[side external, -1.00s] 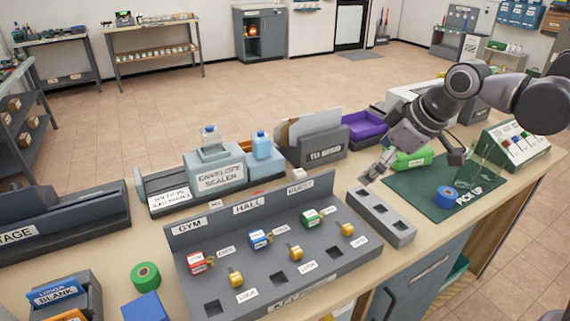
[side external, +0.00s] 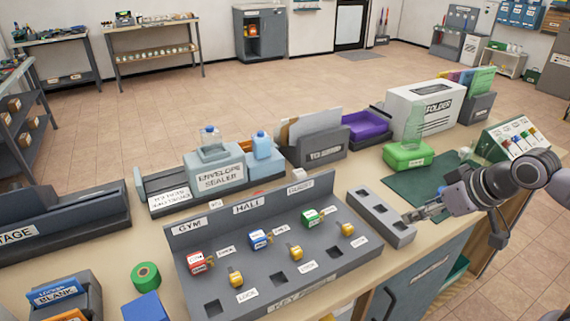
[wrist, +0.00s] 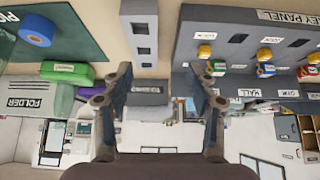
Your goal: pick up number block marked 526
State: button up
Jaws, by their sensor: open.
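I cannot make out a block marked 526 in either view. My gripper (side external: 428,212) is at the right end of a grey holder with three square slots (side external: 381,217), low near the table's front edge. The wrist view shows my gripper (wrist: 160,68) open with nothing between its fingers. That view is upside down, and the slotted holder (wrist: 143,48) shows just beyond the fingers. Its slots look empty. A small white block (side external: 299,175) stands behind the key panel, with no readable number.
The key panel (side external: 245,278) with coloured tags and yellow locks lies left of the holder. A green mat (side external: 425,188) with a blue roll (wrist: 37,29) lies to the right. A green box (side external: 408,155), folder box (side external: 425,108) and envelope sealer (side external: 218,176) stand behind.

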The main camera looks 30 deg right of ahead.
jog(key=w+a+r+g, duration=0.1)
jog(key=w+a+r, duration=0.4)
jog(key=w, duration=0.4)
jog(key=m+g, duration=0.1)
jog(key=g, duration=0.1)
send_over(216, 204)
jog(key=s, duration=0.2)
notch_tip(216, 204, down, 10)
jog(key=shift+s+x, duration=0.1)
jog(key=shift+x, duration=1.65)
jog(key=shift+s+x, duration=0.15)
jog(key=shift+x, duration=1.6)
jog(key=c, duration=1)
